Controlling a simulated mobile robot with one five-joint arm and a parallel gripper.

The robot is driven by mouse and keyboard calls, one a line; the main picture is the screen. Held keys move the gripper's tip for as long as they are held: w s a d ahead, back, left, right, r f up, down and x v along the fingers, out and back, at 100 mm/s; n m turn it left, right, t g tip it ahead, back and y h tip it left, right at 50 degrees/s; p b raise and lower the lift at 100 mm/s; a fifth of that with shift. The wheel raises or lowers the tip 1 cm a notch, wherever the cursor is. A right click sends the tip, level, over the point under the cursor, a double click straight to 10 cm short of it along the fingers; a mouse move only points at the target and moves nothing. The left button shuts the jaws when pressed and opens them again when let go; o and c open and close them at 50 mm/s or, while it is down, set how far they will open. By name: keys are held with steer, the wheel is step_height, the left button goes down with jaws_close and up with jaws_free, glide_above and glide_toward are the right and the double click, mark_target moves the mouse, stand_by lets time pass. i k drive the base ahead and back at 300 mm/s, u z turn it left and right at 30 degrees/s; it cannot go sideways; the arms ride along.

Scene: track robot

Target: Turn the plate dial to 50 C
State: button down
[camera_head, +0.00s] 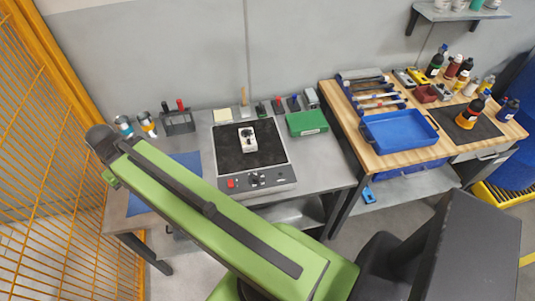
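The hot plate (230,157) has a black top and a grey front panel and stands on the grey metal bench. Its dial (257,179) is a small dark knob on the front panel, right of a red switch (232,183). The dial's setting and scale are too small to read. A white block-shaped item (248,140) stands on the plate's top. My green arm reaches from the bottom up to the left, in front of the bench's left part. My gripper does not show in this view.
A blue mat (190,160) lies left of the plate, partly behind my arm. A green box (307,123) stands to the right. A wooden bench with a blue tray (400,133) and bottles is further right. An orange mesh fence (40,170) borders the left.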

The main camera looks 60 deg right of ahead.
mark_target(256, 177)
steer(key=z, duration=1.2)
steer(key=k, duration=0.6)
steer(key=z, duration=0.15)
steer(key=i, duration=0.5)
steer(key=z, duration=0.05)
